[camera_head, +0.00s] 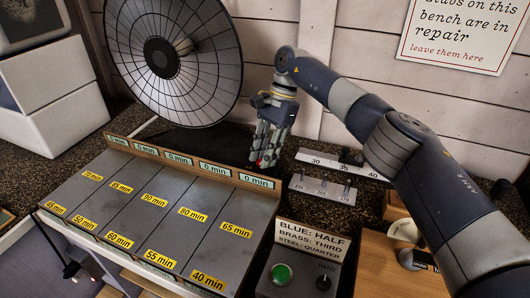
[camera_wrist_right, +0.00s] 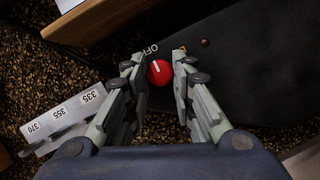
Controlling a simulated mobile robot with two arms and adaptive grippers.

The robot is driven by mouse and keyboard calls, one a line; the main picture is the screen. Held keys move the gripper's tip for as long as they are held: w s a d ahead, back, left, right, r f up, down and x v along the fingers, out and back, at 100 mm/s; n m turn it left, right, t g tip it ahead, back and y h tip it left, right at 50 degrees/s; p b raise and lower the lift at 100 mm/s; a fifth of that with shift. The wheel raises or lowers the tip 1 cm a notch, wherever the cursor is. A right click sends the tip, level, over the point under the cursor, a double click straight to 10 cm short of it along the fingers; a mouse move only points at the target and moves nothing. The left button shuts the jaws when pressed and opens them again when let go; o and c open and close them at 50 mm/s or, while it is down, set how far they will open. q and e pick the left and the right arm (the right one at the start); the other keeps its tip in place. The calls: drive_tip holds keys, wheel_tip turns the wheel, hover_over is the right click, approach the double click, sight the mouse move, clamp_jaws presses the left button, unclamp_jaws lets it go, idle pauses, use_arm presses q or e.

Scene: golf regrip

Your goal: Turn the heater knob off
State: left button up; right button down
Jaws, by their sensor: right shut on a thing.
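The red heater knob (camera_wrist_right: 159,72) sits on a dark panel (camera_wrist_right: 235,75) in the right wrist view, with a white mark pointing up towards the printed OFF label (camera_wrist_right: 151,49). My right gripper (camera_wrist_right: 158,68) has its two fingers on either side of the knob, closed on it. In the head view my right gripper (camera_head: 262,162) points down behind the row of grey slots, with a bit of red at its fingertips. A second label right of OFF is partly hidden by a finger. My left gripper is not in view.
A large round dish heater (camera_head: 205,45) stands behind. A grey slotted rack (camera_head: 110,245) with yellow minute labels fills the front left. A small numbered strip (camera_head: 322,188) with pegs, a green button (camera_head: 281,273) and a wooden block (camera_head: 375,265) lie to the right.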

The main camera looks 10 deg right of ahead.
idle(0.5)
drive_tip(key=c, duration=1.3)
unclamp_jaws()
drive_tip(key=shift+c, duration=0.2)
wheel_tip(320, 180, up, 10)
drive_tip(key=shift+f, duration=0.15)
